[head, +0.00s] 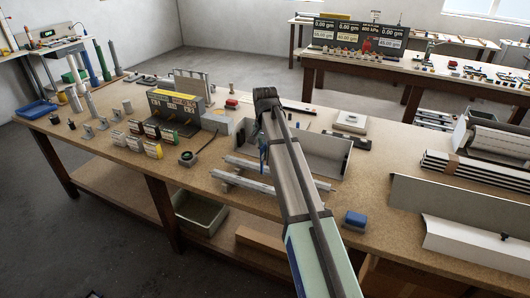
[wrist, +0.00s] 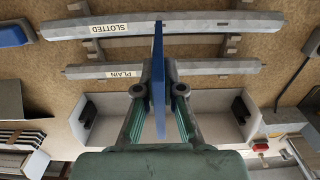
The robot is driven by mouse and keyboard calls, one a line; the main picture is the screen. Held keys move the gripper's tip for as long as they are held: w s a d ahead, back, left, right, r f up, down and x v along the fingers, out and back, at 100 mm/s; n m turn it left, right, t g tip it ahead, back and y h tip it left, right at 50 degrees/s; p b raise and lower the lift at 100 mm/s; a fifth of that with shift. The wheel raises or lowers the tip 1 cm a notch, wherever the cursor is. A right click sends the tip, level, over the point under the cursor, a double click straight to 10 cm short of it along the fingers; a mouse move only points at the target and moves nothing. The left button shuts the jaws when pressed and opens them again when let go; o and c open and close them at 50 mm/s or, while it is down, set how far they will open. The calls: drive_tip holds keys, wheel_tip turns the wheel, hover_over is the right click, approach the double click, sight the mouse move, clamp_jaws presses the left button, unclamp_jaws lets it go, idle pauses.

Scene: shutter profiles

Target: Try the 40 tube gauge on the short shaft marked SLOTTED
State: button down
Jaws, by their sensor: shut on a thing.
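The shaft labelled SLOTTED (wrist: 190,25) lies across the top of the wrist view on small supports. A second shaft, labelled PLAIN (wrist: 205,68), lies parallel below it there. In the head view the SLOTTED shaft (head: 238,184) is the one nearer the table's front edge. My gripper (wrist: 158,88) is shut on a thin blue plate (wrist: 158,55), which appears to be the gauge, seen edge-on. Its opening and any number are not visible. The plate overlaps both shafts in the wrist view; I cannot tell whether it touches. In the head view my arm partly hides the plate (head: 263,157).
A grey open tray (head: 335,161) stands behind the shafts. A blue block (head: 355,218) lies to their right. A dark round device (head: 187,157) and several small boxes (head: 145,137) stand to the left. Long profiles (head: 470,195) fill the right side.

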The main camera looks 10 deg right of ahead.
drive_tip(key=b, duration=0.3)
hover_over(265, 186)
drive_tip(key=shift+f, duration=4.3)
drive_tip(key=shift+f+b, duration=0.85)
drive_tip(key=shift+f, duration=2.15)
drive_tip(key=shift+r, duration=0.15)
drive_tip(key=shift+p, duration=0.55)
